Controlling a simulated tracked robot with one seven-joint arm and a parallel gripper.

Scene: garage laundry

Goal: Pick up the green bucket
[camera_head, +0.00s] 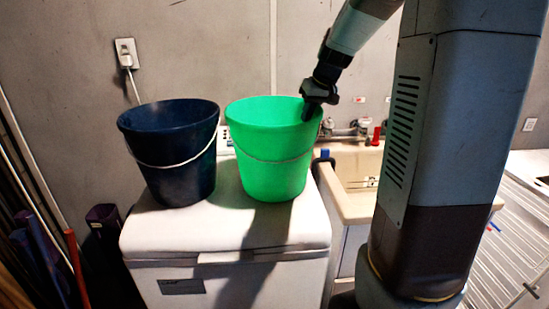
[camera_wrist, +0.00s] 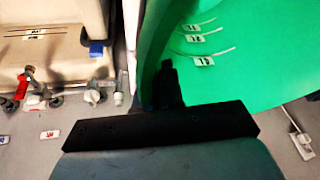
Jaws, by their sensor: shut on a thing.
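My gripper (camera_head: 309,112) comes down from the upper right and is shut on the bucket's right rim. In the wrist view, the bucket's green wall (camera_wrist: 262,55) fills the upper right, with white marks on its inside. My dark gripper fingers (camera_wrist: 165,82) pinch the wall there; the outer finger is hardly distinguishable.
The dark blue bucket (camera_head: 172,150) stands close on the left of the washing machine (camera_head: 225,232). A beige sink (camera_head: 352,200) with taps and a red item (camera_head: 376,136) is to the right. A wall outlet (camera_head: 126,52) is behind. Poles lean at the far left.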

